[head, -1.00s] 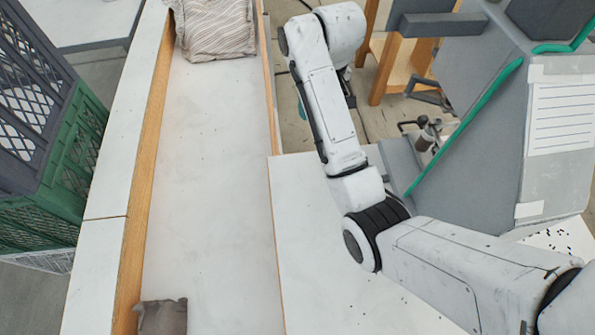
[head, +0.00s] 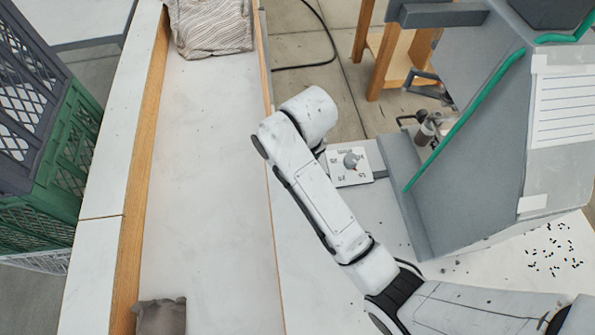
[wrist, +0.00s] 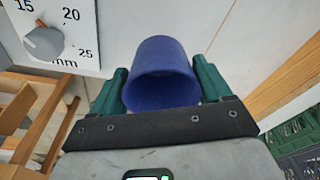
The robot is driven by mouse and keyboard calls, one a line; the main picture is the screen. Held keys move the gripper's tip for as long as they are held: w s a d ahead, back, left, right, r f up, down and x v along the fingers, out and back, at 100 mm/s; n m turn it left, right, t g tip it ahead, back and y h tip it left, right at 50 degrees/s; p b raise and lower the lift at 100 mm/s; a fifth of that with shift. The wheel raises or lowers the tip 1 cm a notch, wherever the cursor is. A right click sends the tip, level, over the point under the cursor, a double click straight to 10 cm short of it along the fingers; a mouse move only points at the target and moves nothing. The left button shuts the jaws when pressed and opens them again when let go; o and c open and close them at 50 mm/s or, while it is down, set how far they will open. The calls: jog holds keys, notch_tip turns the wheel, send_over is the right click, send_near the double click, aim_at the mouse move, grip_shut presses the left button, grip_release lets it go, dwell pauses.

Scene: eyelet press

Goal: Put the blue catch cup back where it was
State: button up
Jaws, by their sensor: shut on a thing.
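The blue catch cup (wrist: 162,72) shows in the wrist view with its round opening toward the camera. My gripper (wrist: 162,84) is shut on it, with one green finger against each side. What lies under the cup is hidden, and I cannot tell whether it touches the white surface beyond it. In the head view my arm hides the gripper and the cup.
A white dial plate (head: 340,176) with a grey knob (head: 351,160) lies beside the grey press housing (head: 465,170). A long white tray (head: 210,190) with wooden edges holds a striped cloth (head: 210,25). Green crates (head: 70,150) stand left.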

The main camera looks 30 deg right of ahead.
jog(key=f, duration=0.2)
jog(key=f+p, duration=0.1)
jog(key=shift+s+a+f, duration=0.1)
jog(key=shift+s+a, duration=0.15)
jog(key=shift+s, duration=0.05)
jog(key=shift+f, duration=0.35)
jog(key=shift+f, duration=0.1)
jog(key=o, duration=1.1)
jog(key=shift+c, duration=0.2)
jog(key=shift+w, duration=0.1)
